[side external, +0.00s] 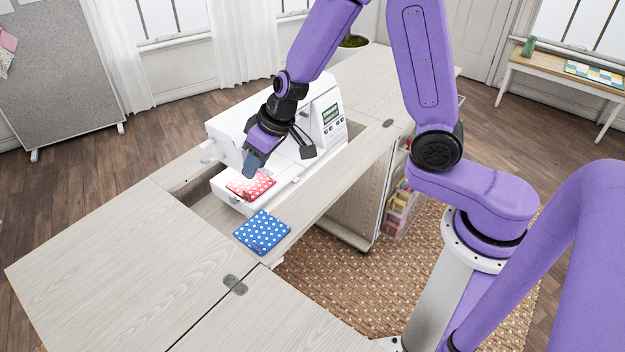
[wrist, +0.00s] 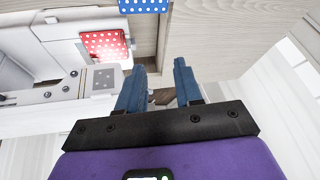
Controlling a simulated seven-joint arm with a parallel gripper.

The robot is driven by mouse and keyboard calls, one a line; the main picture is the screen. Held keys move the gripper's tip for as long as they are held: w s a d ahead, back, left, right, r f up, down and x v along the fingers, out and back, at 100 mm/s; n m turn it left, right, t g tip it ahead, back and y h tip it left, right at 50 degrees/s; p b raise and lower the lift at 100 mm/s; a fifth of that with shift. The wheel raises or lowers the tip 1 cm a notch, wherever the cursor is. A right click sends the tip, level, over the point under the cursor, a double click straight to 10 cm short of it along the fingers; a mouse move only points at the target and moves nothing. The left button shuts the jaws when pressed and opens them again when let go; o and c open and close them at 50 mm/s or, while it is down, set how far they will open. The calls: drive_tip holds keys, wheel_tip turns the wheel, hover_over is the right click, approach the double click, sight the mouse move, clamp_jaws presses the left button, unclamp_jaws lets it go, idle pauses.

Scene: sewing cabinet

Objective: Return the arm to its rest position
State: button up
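My purple arm reaches in from the right in the side external view. My gripper (side external: 250,166) points down over the sewing machine's front end. In the wrist view its two blue fingers (wrist: 160,70) stand apart with nothing held between them. A red polka-dot fabric square (side external: 252,185) lies on the bed of the white sewing machine (side external: 232,126), close below the gripper in the side external view. It shows in the wrist view (wrist: 105,43), left of and beyond the fingers. The exact height of the fingers above the machine is hard to tell.
A blue polka-dot square (side external: 262,232) lies on the cabinet top (side external: 120,262), in front of the machine. The machine sits in a recess. A plant pot (side external: 351,50) stands behind it. The cabinet's left leaf is bare. A bin of supplies (side external: 402,212) stands underneath.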

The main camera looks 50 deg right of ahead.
drive_tip(key=s+a+r+n+g+y, duration=0.1)
drive_tip(key=s+r+n+g, duration=0.15)
drive_tip(key=s, duration=0.35)
drive_tip(key=s+a+r+n+g, duration=0.1)
drive_tip(key=s+r+n, duration=0.15)
drive_tip(key=s, duration=0.45)
drive_tip(key=s+d+r+n+h, duration=0.1)
drive_tip(key=s+d+n, duration=0.1)
drive_tip(key=s+d, duration=0.2)
drive_tip(key=s+d+r+n+h, duration=0.2)
drive_tip(key=s+d, duration=0.3)
drive_tip(key=s, duration=0.6)
drive_tip(key=shift+s+n+g, duration=0.2)
drive_tip(key=shift+n+g, duration=0.15)
drive_tip(key=shift+n, duration=0.15)
drive_tip(key=shift+r, duration=0.1)
